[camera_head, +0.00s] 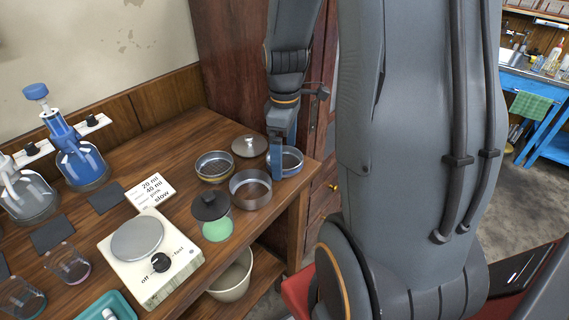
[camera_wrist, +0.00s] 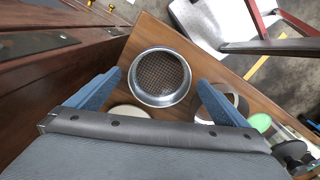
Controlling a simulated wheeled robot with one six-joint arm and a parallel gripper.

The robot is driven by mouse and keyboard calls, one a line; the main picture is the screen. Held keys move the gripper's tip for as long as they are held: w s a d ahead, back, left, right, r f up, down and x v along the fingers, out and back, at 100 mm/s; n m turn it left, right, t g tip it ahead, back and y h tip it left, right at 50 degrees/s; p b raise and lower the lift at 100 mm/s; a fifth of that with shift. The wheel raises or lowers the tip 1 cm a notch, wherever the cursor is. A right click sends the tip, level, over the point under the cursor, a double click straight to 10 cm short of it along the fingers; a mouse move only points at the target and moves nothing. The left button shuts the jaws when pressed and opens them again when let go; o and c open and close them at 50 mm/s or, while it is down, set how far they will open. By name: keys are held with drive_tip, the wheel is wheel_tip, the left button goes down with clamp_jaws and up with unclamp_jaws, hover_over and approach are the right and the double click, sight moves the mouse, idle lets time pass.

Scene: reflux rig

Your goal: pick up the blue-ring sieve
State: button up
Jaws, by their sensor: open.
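The blue-ring sieve (camera_head: 293,164), a round pan with a bluish band, stands at the right end of the wooden bench in the head view. In the wrist view a round sieve (camera_wrist: 161,77) with a silvery rim and brown-looking mesh lies between the fingertips; its blue band is not clear there. My gripper (camera_head: 277,158) points down at this sieve and hides its left part in the head view. In the wrist view my gripper (camera_wrist: 160,80) has its blue fingers wide apart, one on each side of the sieve, with nothing held.
A grey sieve (camera_head: 250,191), a brass-banded sieve (camera_head: 214,168) and a knobbed metal lid (camera_head: 249,146) crowd close by on the left. A black-lidded green jar (camera_head: 215,229) and a hotplate (camera_head: 150,260) stand nearer. The bench's right edge (camera_head: 308,180) is near the sieve.

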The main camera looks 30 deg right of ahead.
sight(285, 164)
drive_tip(key=c, duration=1.2)
wheel_tip(285, 164, up, 10)
drive_tip(key=shift+r+b, duration=0.1)
drive_tip(key=shift+b, duration=0.35)
wheel_tip(285, 164, up, 4)
drive_tip(key=p, duration=0.4)
